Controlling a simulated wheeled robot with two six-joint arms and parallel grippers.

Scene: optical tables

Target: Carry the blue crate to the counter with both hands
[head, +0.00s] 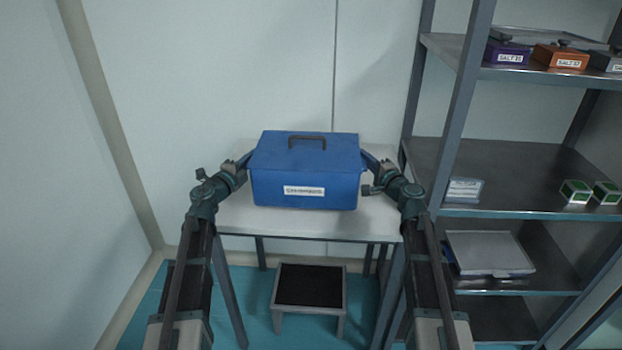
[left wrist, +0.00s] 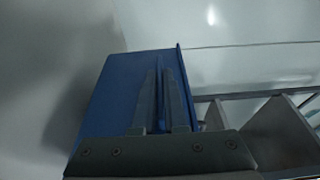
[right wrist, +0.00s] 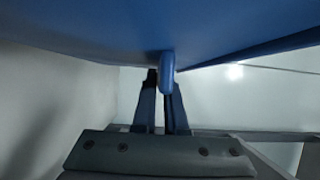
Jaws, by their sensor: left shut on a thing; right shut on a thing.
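The blue crate (head: 305,170) has a lid with a dark handle and a white label on its front. It is upright over the light table (head: 300,222); I cannot tell whether it rests on the top or hangs just above it. My left gripper (head: 246,161) is shut on the crate's left side; in the left wrist view its fingers (left wrist: 163,105) close around a blue edge of the crate (left wrist: 115,95). My right gripper (head: 372,165) is shut on the crate's right side; in the right wrist view its fingers (right wrist: 162,92) pinch a blue tab of the crate (right wrist: 167,70).
A metal shelf rack (head: 480,150) stands close on the right, with an orange box (head: 560,57), a purple box (head: 508,52) and a lidded tray (head: 490,253). A small step stool (head: 310,285) stands under the table. Pale walls close off the back and left.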

